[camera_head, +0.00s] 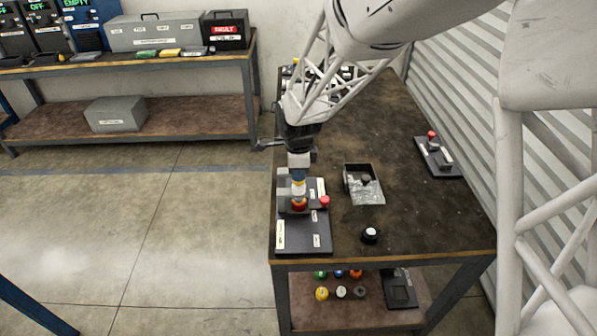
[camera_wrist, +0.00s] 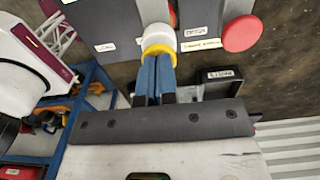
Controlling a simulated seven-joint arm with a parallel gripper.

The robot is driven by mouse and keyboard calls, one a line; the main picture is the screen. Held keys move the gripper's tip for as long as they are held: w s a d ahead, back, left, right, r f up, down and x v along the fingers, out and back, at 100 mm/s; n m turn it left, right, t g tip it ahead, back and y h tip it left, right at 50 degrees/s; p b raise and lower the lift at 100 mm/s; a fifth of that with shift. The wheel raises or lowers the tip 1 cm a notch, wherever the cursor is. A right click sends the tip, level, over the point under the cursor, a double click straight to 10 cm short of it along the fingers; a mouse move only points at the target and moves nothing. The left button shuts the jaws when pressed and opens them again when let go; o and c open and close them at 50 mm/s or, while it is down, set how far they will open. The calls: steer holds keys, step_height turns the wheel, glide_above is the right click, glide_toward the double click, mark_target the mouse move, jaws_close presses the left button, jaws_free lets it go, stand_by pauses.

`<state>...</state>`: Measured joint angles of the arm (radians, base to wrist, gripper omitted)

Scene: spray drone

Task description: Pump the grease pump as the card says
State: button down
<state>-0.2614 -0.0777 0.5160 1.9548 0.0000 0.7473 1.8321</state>
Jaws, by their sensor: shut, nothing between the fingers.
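My gripper (camera_head: 298,181) is shut and points down over a dark base plate (camera_head: 303,243) near the table's front left. Its blue fingertips (camera_wrist: 158,60) meet or nearly meet the top of a white-and-yellow cap (camera_wrist: 159,40); I cannot tell if they touch. In the head view this cap (camera_head: 298,189) stands above a red-orange part (camera_head: 299,204) on the plate; this appears to be the pump. A red round knob (camera_head: 325,202) stands to its right, and also shows in the wrist view (camera_wrist: 241,33). Pale cards (camera_head: 281,235) on the plate are too small to read.
A dark open tray (camera_head: 362,178) with a clear bag, a black knob (camera_head: 370,236) and another plate with a red button (camera_head: 438,157) stand on the table to the right. Coloured caps (camera_head: 322,293) lie on the lower shelf. The table's middle back is mostly clear.

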steer(key=shift+f, duration=0.95)
steer(key=shift+s, duration=0.1)
step_height(320, 180, up, 14)
steer(key=shift+r, duration=0.2)
stand_by(0.4)
stand_by(0.6)
